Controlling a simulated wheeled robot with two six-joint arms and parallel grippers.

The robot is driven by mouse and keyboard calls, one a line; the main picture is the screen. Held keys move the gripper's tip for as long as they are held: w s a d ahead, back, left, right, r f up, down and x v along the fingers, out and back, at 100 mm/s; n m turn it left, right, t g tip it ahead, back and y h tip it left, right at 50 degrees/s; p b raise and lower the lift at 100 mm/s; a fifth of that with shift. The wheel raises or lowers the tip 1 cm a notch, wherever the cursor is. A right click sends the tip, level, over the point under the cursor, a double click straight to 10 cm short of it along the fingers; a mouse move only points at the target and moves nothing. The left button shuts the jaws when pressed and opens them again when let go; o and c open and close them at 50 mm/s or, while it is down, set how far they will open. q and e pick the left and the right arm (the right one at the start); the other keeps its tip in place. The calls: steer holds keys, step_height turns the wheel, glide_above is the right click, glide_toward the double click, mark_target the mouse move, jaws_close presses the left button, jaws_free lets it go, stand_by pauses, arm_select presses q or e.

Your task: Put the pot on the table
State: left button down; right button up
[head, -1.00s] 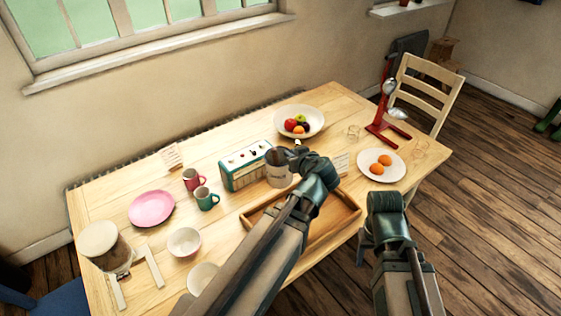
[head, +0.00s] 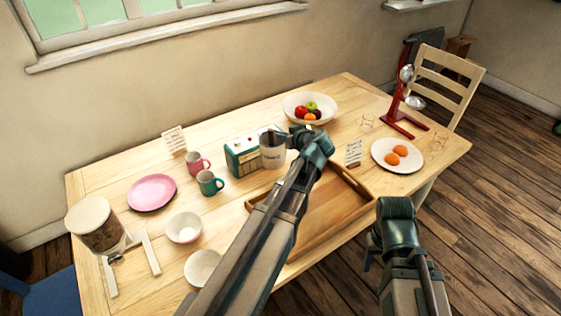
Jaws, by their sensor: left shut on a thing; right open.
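The wooden table (head: 330,108) bears many things. My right gripper (head: 368,258) is open and empty, in front of the table's near edge.
A wooden tray (head: 318,225) lies below my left arm. The teal radio (head: 240,158), two mugs (head: 209,183), a pink plate (head: 151,192) and bowls (head: 184,229) stand to the left. A fruit bowl (head: 290,104) and orange plate (head: 378,150) stand to the right.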

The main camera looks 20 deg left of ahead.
mark_target(284, 158)
arm_select(q)
steer(key=shift+f+b, duration=3.05)
steer(key=shift+f, duration=0.05)
step_height(284, 158, down, 4)
steer(key=b, duration=0.4)
steer(key=shift+r, duration=0.2)
steer(key=c, duration=0.9)
jaws_free()
